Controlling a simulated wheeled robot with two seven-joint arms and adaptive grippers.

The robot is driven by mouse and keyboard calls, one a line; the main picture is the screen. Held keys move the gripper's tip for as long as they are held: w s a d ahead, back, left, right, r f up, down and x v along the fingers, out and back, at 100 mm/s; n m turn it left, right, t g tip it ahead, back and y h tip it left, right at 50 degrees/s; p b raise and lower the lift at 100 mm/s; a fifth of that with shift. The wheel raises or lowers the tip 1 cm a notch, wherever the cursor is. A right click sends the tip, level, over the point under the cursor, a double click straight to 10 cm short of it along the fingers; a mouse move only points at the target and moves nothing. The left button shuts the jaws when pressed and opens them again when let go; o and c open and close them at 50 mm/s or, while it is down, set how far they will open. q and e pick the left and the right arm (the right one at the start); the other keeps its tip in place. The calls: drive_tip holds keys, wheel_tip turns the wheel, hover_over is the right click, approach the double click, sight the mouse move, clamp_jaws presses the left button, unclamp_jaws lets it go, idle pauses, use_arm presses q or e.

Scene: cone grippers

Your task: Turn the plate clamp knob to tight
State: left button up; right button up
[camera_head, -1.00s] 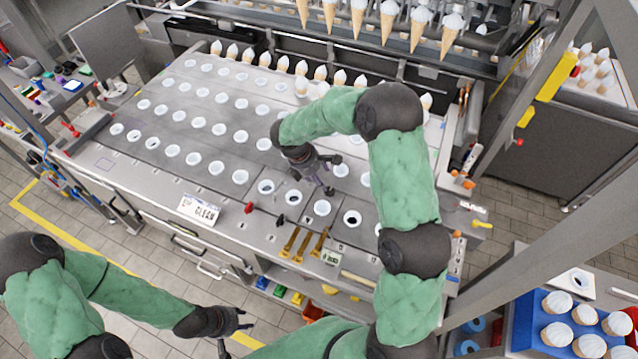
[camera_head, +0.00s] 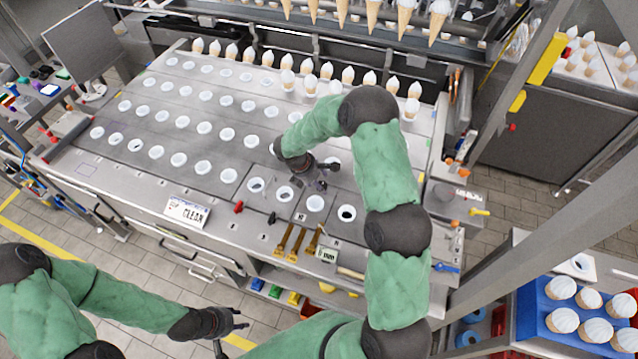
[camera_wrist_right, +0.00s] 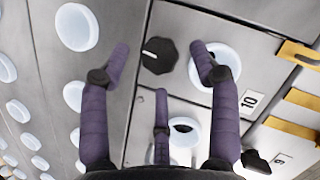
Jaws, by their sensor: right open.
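A round black knob (camera_wrist_right: 158,55) with a white line across it sits on the metal deck in the right wrist view. Its line lies nearly level in the picture. My right gripper (camera_wrist_right: 161,62) is open, with two purple fingertips on either side of the knob and a third below; I see no contact. In the head view my right gripper (camera_head: 327,177) hangs low over the deck's right part and hides that knob. My left gripper (camera_head: 238,322) is empty and apart from the deck, in front of it; its fingers look spread.
White cups (camera_wrist_right: 77,27) sit in holes around the knob. A second black knob (camera_wrist_right: 256,162) and brass bars (camera_wrist_right: 291,126) are at the right. A red knob (camera_head: 238,207) and a CLEAN sign (camera_head: 187,212) are at the deck's front. Cones (camera_head: 330,70) stand behind.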

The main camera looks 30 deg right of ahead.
drive_tip(key=shift+d+f, duration=0.25)
drive_tip(key=shift+f, duration=0.45)
drive_tip(key=c, duration=1.1)
drive_tip(key=shift+m, duration=0.3)
drive_tip(key=m+g+b, duration=0.1)
drive_tip(key=m, duration=0.1)
drive_tip(key=shift+w+f+m+b, duration=0.1)
drive_tip(key=shift+w+m+b, duration=0.05)
drive_tip(key=shift+m+b, duration=0.15)
drive_tip(key=m+g, duration=0.1)
drive_tip(key=m, duration=0.1)
drive_tip(key=m+y+b, duration=0.1)
drive_tip(key=m, duration=0.1)
drive_tip(key=shift+w+d+m+g, duration=0.15)
drive_tip(key=shift+m+g, duration=0.15)
drive_tip(key=shift+g, duration=0.1)
drive_tip(key=m, duration=0.2)
drive_tip(key=m+g+y+b, duration=0.1)
drive_tip(key=m, duration=0.1)
drive_tip(key=shift+w+d+m+y, duration=0.1)
drive_tip(key=shift+d+m+y, duration=0.05)
drive_tip(key=shift+m+y, duration=0.15)
drive_tip(key=shift+d+m+y+b, duration=0.1)
drive_tip(key=shift+m+y+b, duration=0.55)
drive_tip(key=shift+m, duration=1.35)
drive_tip(key=shift+y, duration=0.25)
